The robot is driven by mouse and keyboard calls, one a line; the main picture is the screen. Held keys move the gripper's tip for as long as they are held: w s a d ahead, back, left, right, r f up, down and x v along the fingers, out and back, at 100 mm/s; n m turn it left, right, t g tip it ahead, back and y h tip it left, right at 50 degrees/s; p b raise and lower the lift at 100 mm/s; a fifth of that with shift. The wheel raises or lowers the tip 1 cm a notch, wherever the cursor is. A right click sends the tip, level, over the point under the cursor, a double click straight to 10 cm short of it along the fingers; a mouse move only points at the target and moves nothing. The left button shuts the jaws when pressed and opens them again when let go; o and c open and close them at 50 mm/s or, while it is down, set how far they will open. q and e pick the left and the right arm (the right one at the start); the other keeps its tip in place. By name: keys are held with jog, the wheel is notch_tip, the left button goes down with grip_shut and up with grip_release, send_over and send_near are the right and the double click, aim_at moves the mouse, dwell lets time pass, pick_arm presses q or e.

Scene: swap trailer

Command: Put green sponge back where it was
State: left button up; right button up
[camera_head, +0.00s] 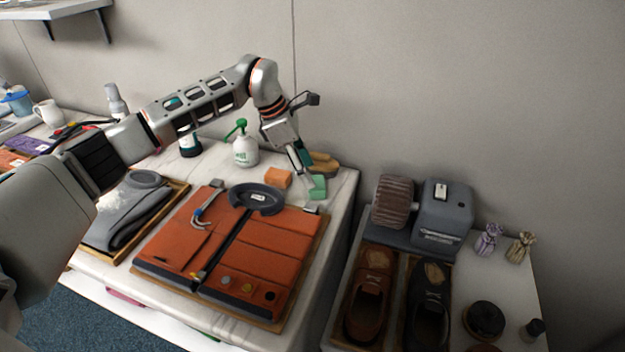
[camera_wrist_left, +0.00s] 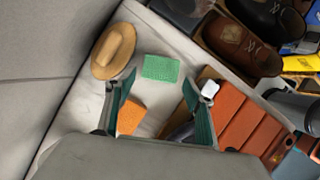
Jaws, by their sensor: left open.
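The green sponge (camera_head: 318,187) lies on the white counter near its right end. It also shows in the left wrist view (camera_wrist_left: 161,68), flat on the counter, beyond the fingertips and between their lines. My left gripper (camera_head: 303,162) is open and points down close to the sponge. In the left wrist view its two fingers (camera_wrist_left: 160,98) are spread wide with nothing between the tips. An orange sponge (camera_head: 278,178) lies to the left of the green one; in the wrist view it (camera_wrist_left: 131,116) is beside the left finger. My right gripper is not in view.
A tan brush-like item (camera_head: 323,163) lies behind the green sponge by the wall. A white spray bottle (camera_head: 245,150) stands to the left. An orange leather case (camera_head: 262,262) with a dark round dish (camera_head: 258,198) is in front. A lower table with shoes (camera_head: 370,296) stands right.

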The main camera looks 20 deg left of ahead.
pick_arm(q)
jog(key=v, duration=0.7)
dwell(0.4)
